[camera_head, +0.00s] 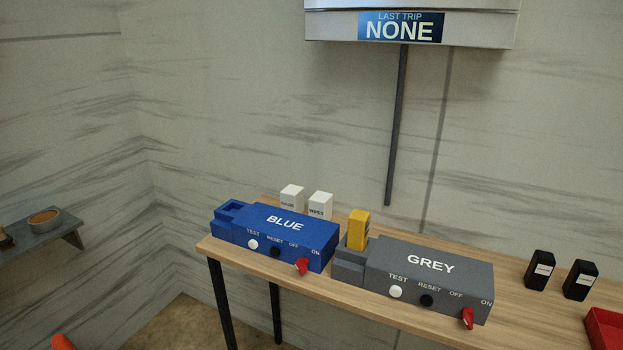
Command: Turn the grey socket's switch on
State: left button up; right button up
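The grey socket box (430,275) stands on the right half of the wooden table in the head view. Its front carries a white TEST button (396,291), a black RESET button (426,300) and a red switch (467,318). The red switch sits below the OFF and ON labels at the right end of the front. I cannot tell clearly which label it points to. A yellow block (358,229) stands upright in the holder at the box's left end.
A blue socket box (285,232) with its own red switch (302,266) stands to the left. Two white blocks (291,197) are behind it. Two black containers (540,270) and a red tray (605,330) are at right. A display (402,27) above reads LAST TRIP NONE.

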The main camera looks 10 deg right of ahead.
aim_at(467, 313)
jog(key=z, duration=1.25)
